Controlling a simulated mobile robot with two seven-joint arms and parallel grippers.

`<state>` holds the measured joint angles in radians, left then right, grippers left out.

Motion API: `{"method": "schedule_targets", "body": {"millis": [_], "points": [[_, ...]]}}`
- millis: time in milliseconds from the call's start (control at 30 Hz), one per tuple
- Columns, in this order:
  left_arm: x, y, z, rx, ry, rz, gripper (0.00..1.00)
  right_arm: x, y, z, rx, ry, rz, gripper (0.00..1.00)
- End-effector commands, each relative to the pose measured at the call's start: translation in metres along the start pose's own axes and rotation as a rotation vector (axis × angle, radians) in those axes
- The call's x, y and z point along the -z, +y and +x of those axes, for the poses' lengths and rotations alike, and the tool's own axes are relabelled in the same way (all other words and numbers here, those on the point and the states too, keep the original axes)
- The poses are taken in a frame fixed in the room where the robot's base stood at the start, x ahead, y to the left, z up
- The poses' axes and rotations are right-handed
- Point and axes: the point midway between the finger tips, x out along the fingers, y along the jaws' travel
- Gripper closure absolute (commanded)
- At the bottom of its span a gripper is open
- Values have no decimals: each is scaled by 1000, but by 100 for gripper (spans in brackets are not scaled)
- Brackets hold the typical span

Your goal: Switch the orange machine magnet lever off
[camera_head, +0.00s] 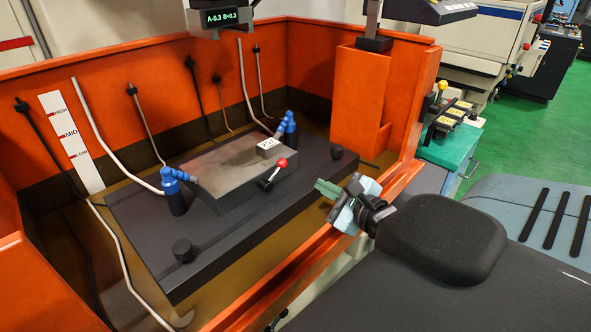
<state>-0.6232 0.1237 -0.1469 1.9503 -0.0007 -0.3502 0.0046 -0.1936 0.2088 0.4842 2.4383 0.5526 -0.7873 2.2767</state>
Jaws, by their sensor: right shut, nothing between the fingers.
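The magnet lever (271,176) is a short dark handle with a red knob (282,163). It sits on the front face of the grey magnet block (225,170), tilted with the knob up and to the right. The block lies on a dark plate inside the orange machine (150,71). My right gripper (323,190) comes in from the right over the machine's front rim. It is shut and empty, with its greenish fingertips pointing at the lever, to the right of the knob and apart from it. My left gripper is out of view.
Blue nozzles (174,191) stand at the block's left and back right corners (288,130). Black round knobs stand on the plate (183,251). A small white labelled block (268,147) sits on top of the magnet block. The orange front rim (290,272) runs below my right gripper.

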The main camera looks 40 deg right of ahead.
Motion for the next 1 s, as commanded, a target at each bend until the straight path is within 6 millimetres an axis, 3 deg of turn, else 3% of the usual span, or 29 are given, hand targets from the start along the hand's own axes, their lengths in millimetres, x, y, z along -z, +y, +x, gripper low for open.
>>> {"method": "schedule_targets", "body": {"millis": [233,700,1000], "points": [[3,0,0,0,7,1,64,0,-1,14,2,-2,-1,100],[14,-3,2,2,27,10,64,-1,-1,87,0,-2,1,100],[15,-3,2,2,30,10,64,-1,0,100,0,-2,0,100]]}}
